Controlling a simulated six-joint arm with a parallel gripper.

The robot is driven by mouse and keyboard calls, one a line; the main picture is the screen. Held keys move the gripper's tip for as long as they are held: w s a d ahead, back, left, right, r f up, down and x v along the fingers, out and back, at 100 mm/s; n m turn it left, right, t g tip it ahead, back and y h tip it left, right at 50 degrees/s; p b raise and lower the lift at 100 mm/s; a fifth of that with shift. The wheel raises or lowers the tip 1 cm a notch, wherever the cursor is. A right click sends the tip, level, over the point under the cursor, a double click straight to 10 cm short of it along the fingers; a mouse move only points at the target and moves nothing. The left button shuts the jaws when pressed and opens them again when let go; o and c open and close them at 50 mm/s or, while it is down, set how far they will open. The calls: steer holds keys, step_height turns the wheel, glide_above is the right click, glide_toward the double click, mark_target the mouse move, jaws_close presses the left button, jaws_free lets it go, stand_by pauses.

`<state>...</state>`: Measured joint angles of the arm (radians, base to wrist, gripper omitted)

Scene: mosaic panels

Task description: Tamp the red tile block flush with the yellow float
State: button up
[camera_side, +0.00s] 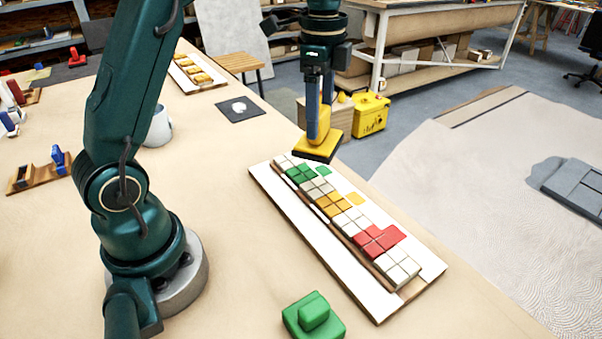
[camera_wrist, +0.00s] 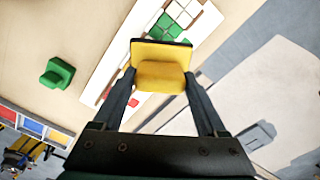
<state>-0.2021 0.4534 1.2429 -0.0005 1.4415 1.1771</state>
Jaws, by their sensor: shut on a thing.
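My gripper (camera_side: 320,112) is shut on the handle of the yellow float (camera_side: 318,149) and holds it above the far end of the mosaic panel (camera_side: 290,215), near white and green tiles. In the wrist view the yellow float (camera_wrist: 160,52) sits between the two fingers of my gripper (camera_wrist: 161,76). The red tile block (camera_side: 378,240) is near the panel's close end, between white tile blocks, well away from the float. Some red (camera_wrist: 133,102) shows beside a finger in the wrist view, mostly hidden. I cannot tell whether the red block sits proud.
A green float (camera_side: 313,317) stands on the table in front of the panel; it also shows in the wrist view (camera_wrist: 57,73). A grey cup (camera_side: 160,127), a dark mat (camera_side: 241,109) and tool racks (camera_side: 38,175) are further left. Table left of the panel is clear.

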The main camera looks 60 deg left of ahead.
steer(key=d+m, duration=0.4)
steer(key=d, duration=0.6)
steer(key=m, duration=0.3)
glide_above(374, 239)
steer(key=shift+f, duration=3.15)
steer(key=shift+f, duration=0.85)
steer(key=shift+c, duration=0.6)
step_height(374, 239, up, 7)
